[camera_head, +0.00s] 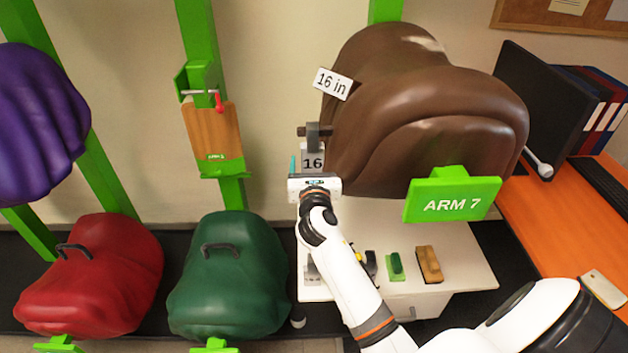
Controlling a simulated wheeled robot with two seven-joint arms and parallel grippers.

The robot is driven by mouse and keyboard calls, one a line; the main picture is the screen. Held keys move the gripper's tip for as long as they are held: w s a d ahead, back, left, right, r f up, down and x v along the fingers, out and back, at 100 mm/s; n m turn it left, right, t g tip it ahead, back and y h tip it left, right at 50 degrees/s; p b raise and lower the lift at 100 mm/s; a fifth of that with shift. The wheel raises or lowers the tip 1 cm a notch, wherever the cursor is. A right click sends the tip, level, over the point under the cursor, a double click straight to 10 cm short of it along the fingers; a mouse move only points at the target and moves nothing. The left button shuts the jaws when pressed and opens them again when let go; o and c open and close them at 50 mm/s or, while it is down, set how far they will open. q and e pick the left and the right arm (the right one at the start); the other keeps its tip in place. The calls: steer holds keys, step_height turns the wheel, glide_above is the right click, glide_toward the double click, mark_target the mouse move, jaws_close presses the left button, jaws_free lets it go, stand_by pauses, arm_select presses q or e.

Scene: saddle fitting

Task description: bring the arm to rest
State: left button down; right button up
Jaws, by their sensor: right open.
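My right gripper (314,178) is near the middle of the view, with my white arm reaching up to it from the lower right. It is open. A grey piece marked 16 (313,160) shows just beyond the jaws, below a dark peg-like part at the left edge of a large brown saddle (430,110). I cannot tell whether the jaws touch the piece. The saddle carries a white 16 in tag (332,84) and sits above a green ARM 7 sign (453,201). My left gripper is not in view.
A white cabinet (455,262) below holds a green brush (395,264) and a tan brush (429,264). Red (95,280) and green (230,280) saddles are at lower left, a purple one (38,125) above. A wooden board (211,140) hangs on a green post. An orange desk (560,235) stands right.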

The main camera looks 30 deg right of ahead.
steer(key=v, duration=0.8)
steer(key=a+f+m+g+y, duration=0.2)
steer(key=f, duration=0.9)
steer(key=a+f+m+g+y, duration=0.1)
steer(key=a+f+m+y, duration=0.2)
steer(key=f, duration=0.8)
steer(key=s+a+f+m+g+y, duration=0.1)
steer(key=s+f+m+g, duration=0.15)
steer(key=s+f, duration=0.4)
steer(key=s+a+f+m+g+y, duration=0.1)
steer(key=s+a+f+m, duration=0.2)
steer(key=f, duration=0.7)
steer(key=s+f+m+g, duration=0.2)
steer(key=s+f+m, duration=0.3)
steer(key=s, duration=0.6)
steer(key=s+f+m+g+y, duration=0.1)
steer(key=s+f+m+g, duration=0.2)
steer(key=s, duration=0.9)
steer(key=s+f+m+g+y, duration=0.1)
steer(key=s+f+m+g, duration=0.2)
steer(key=s+f+m, duration=0.6)
step_height(320, 180, down, 3)
steer(key=shift+s+d+f+b, duration=0.1)
steer(key=shift+s+d+b, duration=0.2)
steer(key=shift+s, duration=0.9)
steer(key=shift+a, duration=0.1)
